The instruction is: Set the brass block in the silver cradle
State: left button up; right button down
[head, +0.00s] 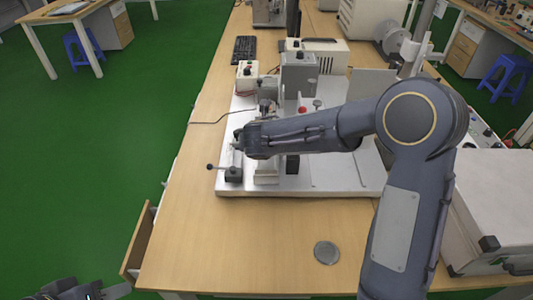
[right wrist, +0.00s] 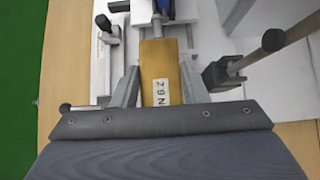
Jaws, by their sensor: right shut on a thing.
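The brass block (right wrist: 160,62) is a yellow-gold bar with a white label in the right wrist view. It lies between the two grey fingers of my right gripper (right wrist: 158,88), which is shut on it. In the head view my right gripper (head: 240,142) is over the white fixture plate, and its arm hides the block. Silvery metal parts (right wrist: 178,32) stand at the block's far end; I cannot tell which is the cradle, or whether the block rests in it. My left gripper (head: 95,290) is at the bottom left, cut by the frame, its opening unclear.
The white plate (head: 330,180) carries a small black clamp with a lever (head: 232,174) and grey box devices (head: 299,72). A round grey disc (head: 326,252) lies on the bare wooden table (head: 220,245). A large white case (head: 495,205) stands at the right.

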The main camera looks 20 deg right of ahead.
jog(key=shift+w+d+f, duration=0.25)
jog(key=shift+d+f, duration=0.1)
jog(key=shift+f, duration=0.1)
jog(key=f, duration=0.1)
jog(key=f+b, duration=0.1)
jog(key=f, duration=0.1)
jog(key=shift+w+d+f, duration=0.15)
jog(key=shift+d+f, duration=0.05)
jog(key=shift+d, duration=0.15)
jog(key=shift+f, duration=0.3)
jog(key=c, duration=0.8)
grip_release()
jog(key=shift+f, duration=0.1)
jog(key=shift+c, duration=0.2)
